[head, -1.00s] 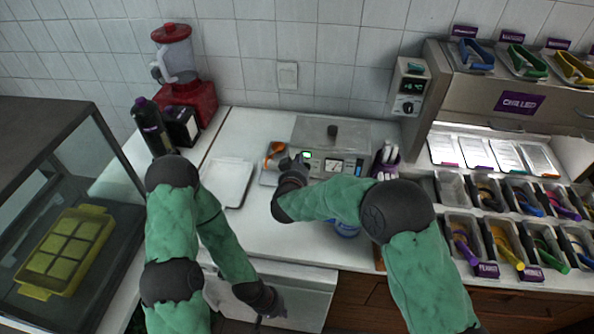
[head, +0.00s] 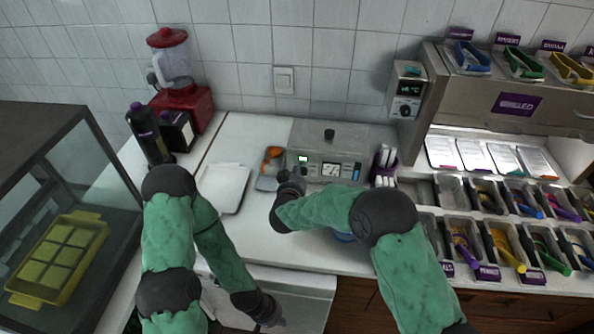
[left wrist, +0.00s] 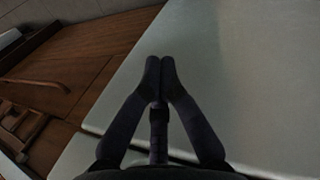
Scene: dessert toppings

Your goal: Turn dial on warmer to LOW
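The warmer (head: 355,138), a grey metal box with a black lid knob, stands at the back of the counter. Its front panel has a green display (head: 303,158), a white gauge (head: 331,169) and a blue strip. My right gripper (head: 293,175) is just in front of the panel's left part, below the display. The dial cannot be made out there, and the gripper may hide it. Whether the fingers touch the panel or are shut is unclear. My left gripper (head: 275,318) is low at the counter's front edge; in the left wrist view (left wrist: 160,62) its fingertips are together and empty.
An orange-handled scoop (head: 272,154) lies left of the warmer, and a purple holder (head: 384,168) stands right of it. A wall controller (head: 406,93) has its own knob. A white tray (head: 224,187) lies left. Topping bins fill the right.

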